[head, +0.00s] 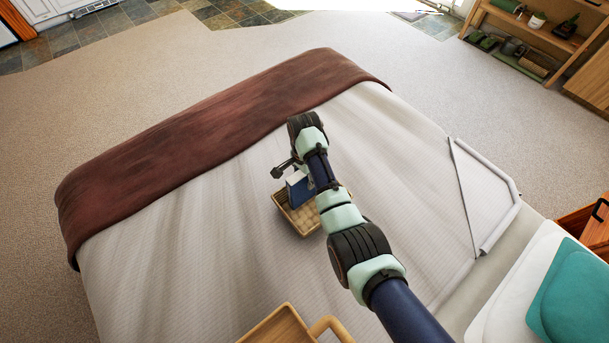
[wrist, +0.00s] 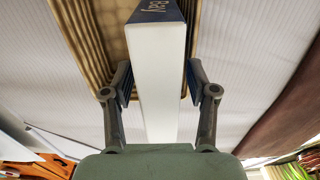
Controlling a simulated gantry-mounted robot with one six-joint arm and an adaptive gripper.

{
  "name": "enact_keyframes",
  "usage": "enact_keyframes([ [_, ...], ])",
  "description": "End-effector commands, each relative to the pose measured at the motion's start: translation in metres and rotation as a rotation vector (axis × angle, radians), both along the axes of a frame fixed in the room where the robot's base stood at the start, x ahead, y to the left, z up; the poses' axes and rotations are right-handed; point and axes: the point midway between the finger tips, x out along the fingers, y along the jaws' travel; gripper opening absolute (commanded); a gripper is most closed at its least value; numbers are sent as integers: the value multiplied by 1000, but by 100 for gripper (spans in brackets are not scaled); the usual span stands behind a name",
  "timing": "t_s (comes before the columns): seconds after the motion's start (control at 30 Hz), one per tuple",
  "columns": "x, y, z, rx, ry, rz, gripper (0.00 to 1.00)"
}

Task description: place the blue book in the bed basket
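The blue book (head: 301,191) has a dark blue cover and a white page edge, and part of it is behind my arm in the head view. In the wrist view the blue book (wrist: 158,75) lies between my two fingers, with pale lettering at its top. My gripper (wrist: 160,80) has its fingertips at the book's two sides and looks shut on it. The bed basket (head: 299,219) is tan woven wicker on the bed, right below the book. It also shows behind the book in the wrist view (wrist: 98,38). I cannot tell whether the book touches the basket.
The white bedspread (head: 190,230) is clear around the basket. A brown throw (head: 200,130) crosses the bed's far end. A wooden item with a curved handle (head: 278,328) is at the front edge. Pillows (head: 530,290) lie at right.

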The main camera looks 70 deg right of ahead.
Motion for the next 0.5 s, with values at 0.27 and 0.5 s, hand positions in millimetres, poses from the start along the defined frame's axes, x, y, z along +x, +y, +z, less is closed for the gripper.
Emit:
enact_keyframes([
  [0.27, 0, 0, 10, 0, 0, 0, 58],
  [0.5, 1, -1, 69, -2, -2, 0, 58],
])
